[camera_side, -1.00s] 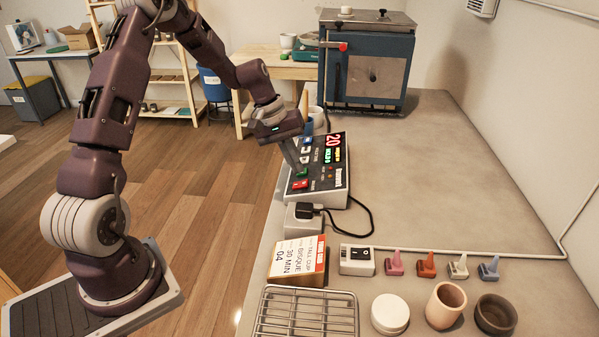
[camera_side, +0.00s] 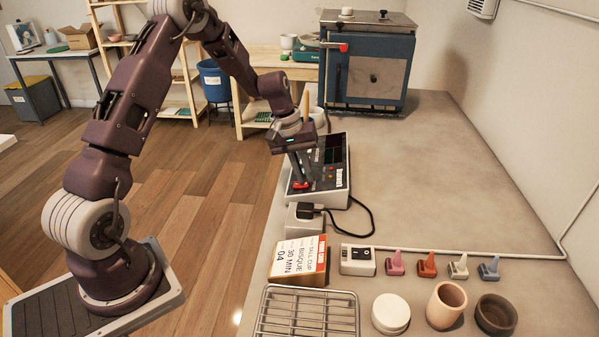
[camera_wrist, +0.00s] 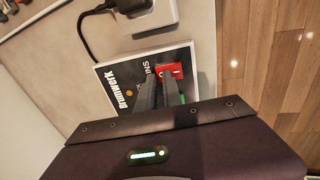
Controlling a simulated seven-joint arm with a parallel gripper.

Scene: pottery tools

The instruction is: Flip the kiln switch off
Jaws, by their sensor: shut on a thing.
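The kiln controller (camera_side: 338,182) is a light box with a dark sloped face on the bench's left edge; its display is dark. Its red switch (camera_side: 302,185) is at the near left corner and shows in the wrist view (camera_wrist: 170,70) marked with a line and a circle. My gripper (camera_side: 298,179) points down, with its fingertips at the red switch and shut on it; the fingers partly hide it. The wrist view shows both fingers (camera_wrist: 160,88) close together there. The blue kiln (camera_side: 373,78) stands at the back of the bench.
A power plug (camera_side: 305,211) with a black cable lies just in front of the controller. A label card (camera_side: 299,262), a small rocker-switch box (camera_side: 358,260), a wire rack (camera_side: 305,312), several coloured cones and pots are nearer. The bench's middle is bare.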

